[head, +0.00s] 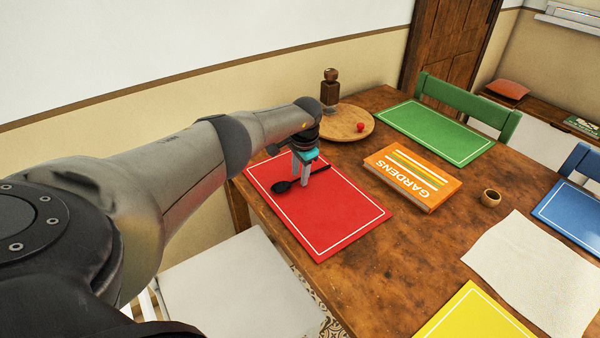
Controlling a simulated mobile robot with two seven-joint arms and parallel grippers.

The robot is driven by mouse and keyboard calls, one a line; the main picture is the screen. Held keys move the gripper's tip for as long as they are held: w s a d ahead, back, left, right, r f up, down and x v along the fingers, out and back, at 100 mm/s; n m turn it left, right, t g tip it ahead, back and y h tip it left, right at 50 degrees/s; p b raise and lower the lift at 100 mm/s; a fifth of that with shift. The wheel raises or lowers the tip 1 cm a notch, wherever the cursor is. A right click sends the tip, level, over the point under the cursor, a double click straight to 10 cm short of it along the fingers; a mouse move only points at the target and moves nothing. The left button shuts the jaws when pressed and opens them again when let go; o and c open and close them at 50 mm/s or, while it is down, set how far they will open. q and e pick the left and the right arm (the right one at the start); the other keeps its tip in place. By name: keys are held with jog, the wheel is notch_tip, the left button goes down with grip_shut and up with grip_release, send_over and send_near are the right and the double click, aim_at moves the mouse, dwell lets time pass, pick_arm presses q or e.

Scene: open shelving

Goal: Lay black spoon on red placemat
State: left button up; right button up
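The black spoon (282,187) is over the upper part of the red placemat (335,226), its bowl to the left and its handle pointing right. I cannot tell if it rests on the mat or is just above it. My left gripper (301,176) points down at the spoon's handle, with its fingers beside the handle. Its fingers partly hide the handle, and I cannot tell if they are closed on it. My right gripper is not in view.
An orange book (411,178) lies right of the red placemat. A round wooden board (345,123) with a pepper mill (330,90) and a red ball (361,127) is behind. Green (435,132), blue (570,208) and yellow (475,315) placemats, a small cup (490,198) and a cloth (535,270) surround bare wood.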

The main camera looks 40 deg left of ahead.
pick_arm(q)
jog(key=shift+r+p, duration=0.5)
jog(key=shift+r, duration=0.1)
jog(key=p+v, duration=0.6)
jog(key=v, duration=0.5)
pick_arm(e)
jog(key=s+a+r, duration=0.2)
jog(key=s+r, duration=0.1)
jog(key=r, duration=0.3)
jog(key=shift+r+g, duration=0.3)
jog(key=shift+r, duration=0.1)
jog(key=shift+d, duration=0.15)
